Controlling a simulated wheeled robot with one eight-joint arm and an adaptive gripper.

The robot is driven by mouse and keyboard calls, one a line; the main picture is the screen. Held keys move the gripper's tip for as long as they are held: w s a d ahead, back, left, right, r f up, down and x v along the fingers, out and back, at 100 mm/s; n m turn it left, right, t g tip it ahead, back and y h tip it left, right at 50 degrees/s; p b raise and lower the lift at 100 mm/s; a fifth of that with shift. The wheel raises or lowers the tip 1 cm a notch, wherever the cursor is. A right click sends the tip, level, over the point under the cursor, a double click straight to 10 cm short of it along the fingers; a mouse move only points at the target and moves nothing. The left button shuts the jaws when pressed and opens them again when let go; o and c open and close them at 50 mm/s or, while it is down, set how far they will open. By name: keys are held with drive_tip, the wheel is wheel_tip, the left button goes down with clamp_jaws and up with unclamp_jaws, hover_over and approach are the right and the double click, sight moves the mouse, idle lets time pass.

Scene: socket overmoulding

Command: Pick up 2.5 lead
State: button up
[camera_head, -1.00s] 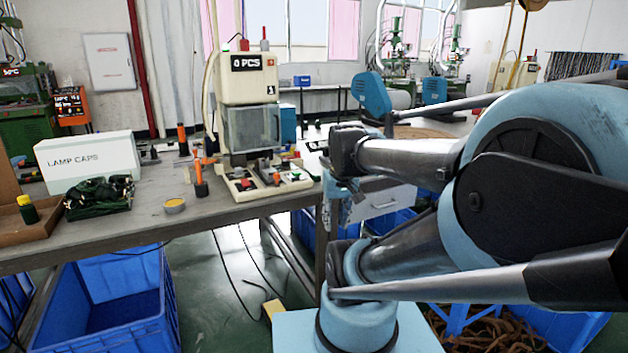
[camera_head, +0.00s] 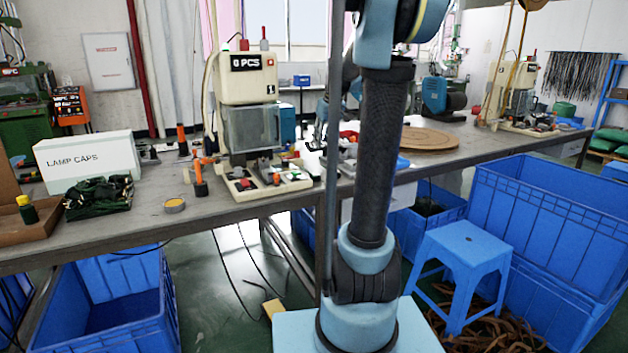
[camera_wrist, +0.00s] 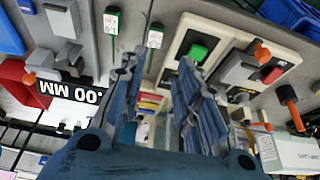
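No thing in the frames can be clearly read as the 2.5 lead. In the wrist view, two small green-and-white labelled pieces (camera_wrist: 112,22) (camera_wrist: 154,38) lie on the grey table; their lettering is too small to read surely. My gripper (camera_wrist: 160,75) shows blue fingers spread apart, with nothing seen held between them. Small yellow, red and white strips (camera_wrist: 150,102) show beyond the fingers, in the gap. In the head view my gripper (camera_head: 322,125) is over the table, partly hidden by my arm.
The beige press (camera_head: 248,85) stands left of my gripper on the table (camera_head: 150,205). A display reading "00 MM" (camera_wrist: 70,92) and a red object (camera_wrist: 20,82) lie left in the wrist view. A round wooden board (camera_head: 430,138) is right. Blue crates and a stool (camera_head: 465,245) stand below.

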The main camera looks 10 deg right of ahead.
drive_tip(key=w, duration=0.2)
hover_over(314, 173)
drive_tip(key=s, duration=0.2)
drive_tip(key=f, duration=1)
drive_tip(key=shift+d+f, duration=0.3)
drive_tip(key=shift+d, duration=0.1)
drive_tip(key=shift+s+x, duration=0.15)
drive_tip(key=shift+x, duration=1.25)
drive_tip(key=shift+s+x, duration=0.1)
drive_tip(key=shift+x, duration=1.3)
drive_tip(key=shift+d+f, duration=0.1)
drive_tip(key=c, duration=0.7)
